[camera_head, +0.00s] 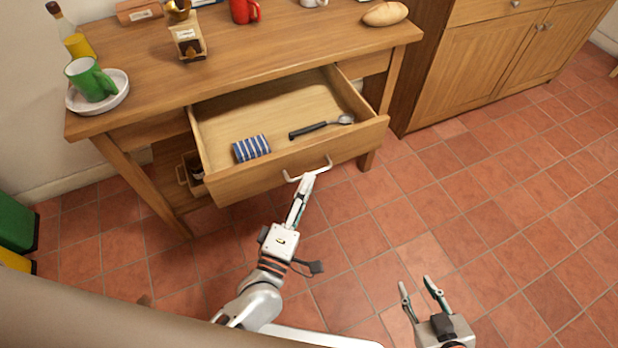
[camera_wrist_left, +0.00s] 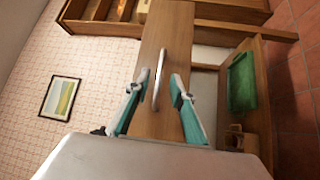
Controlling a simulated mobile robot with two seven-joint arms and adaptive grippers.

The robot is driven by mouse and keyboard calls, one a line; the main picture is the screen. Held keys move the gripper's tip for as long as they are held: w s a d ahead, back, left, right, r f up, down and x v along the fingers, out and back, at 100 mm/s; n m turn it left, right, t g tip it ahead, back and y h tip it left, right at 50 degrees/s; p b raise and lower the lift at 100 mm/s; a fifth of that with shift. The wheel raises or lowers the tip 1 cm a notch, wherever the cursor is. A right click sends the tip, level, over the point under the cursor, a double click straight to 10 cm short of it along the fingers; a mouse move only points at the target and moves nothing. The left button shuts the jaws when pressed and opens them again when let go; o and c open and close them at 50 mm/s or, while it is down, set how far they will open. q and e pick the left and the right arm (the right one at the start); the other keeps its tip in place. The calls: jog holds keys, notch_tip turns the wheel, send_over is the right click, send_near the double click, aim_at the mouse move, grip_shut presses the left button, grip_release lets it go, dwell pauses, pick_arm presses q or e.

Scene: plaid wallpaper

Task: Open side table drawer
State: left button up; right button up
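The side table (camera_head: 270,60) is wooden. Its drawer (camera_head: 300,165) is pulled well out and its inside shows. A pale bar handle (camera_head: 308,170) is on the drawer front. My left gripper (camera_head: 305,182) is at this handle. In the left wrist view, the handle (camera_wrist_left: 158,75) stands between the two fingertips of my left gripper (camera_wrist_left: 157,90), with gaps beside it, against the wooden drawer front (camera_wrist_left: 165,30). My right gripper (camera_head: 419,287) is open and empty above the floor at the lower right.
The drawer holds a blue striped item (camera_head: 251,148) and a black-handled spoon (camera_head: 322,126). A green cup (camera_head: 91,80) on a saucer, a bottle (camera_head: 72,35), a red mug (camera_head: 244,11) and a bread loaf (camera_head: 384,14) stand on top. A cabinet (camera_head: 480,60) stands right. Tiled floor is clear.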

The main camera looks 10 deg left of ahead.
pick_arm(q)
jog(key=v, duration=0.9)
pick_arm(e)
jog(key=shift+w+r, duration=0.1)
